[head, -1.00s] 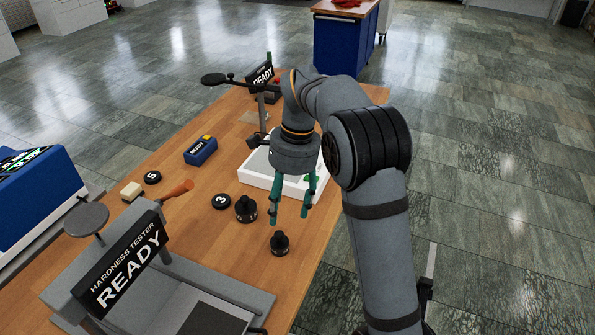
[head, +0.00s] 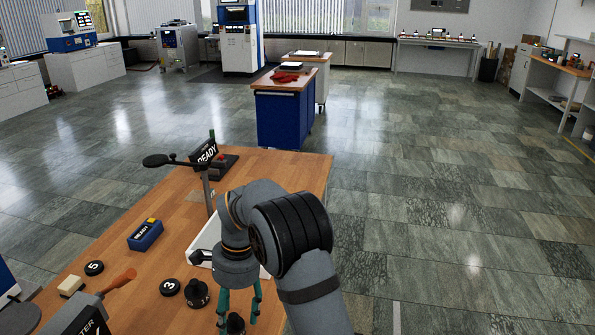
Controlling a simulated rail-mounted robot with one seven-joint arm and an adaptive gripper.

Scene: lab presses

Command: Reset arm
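My gripper (head: 238,306) hangs from my grey arm over the right edge of the wooden workbench (head: 290,170). Its two green fingers point down and stand apart, with a gap between them. A black knobbed weight (head: 235,324) shows low between and behind the fingertips, partly cut by the frame edge. It does not look gripped.
A white tray (head: 206,240) lies partly behind my arm. A blue cabinet (head: 283,118) stands beyond open floor.

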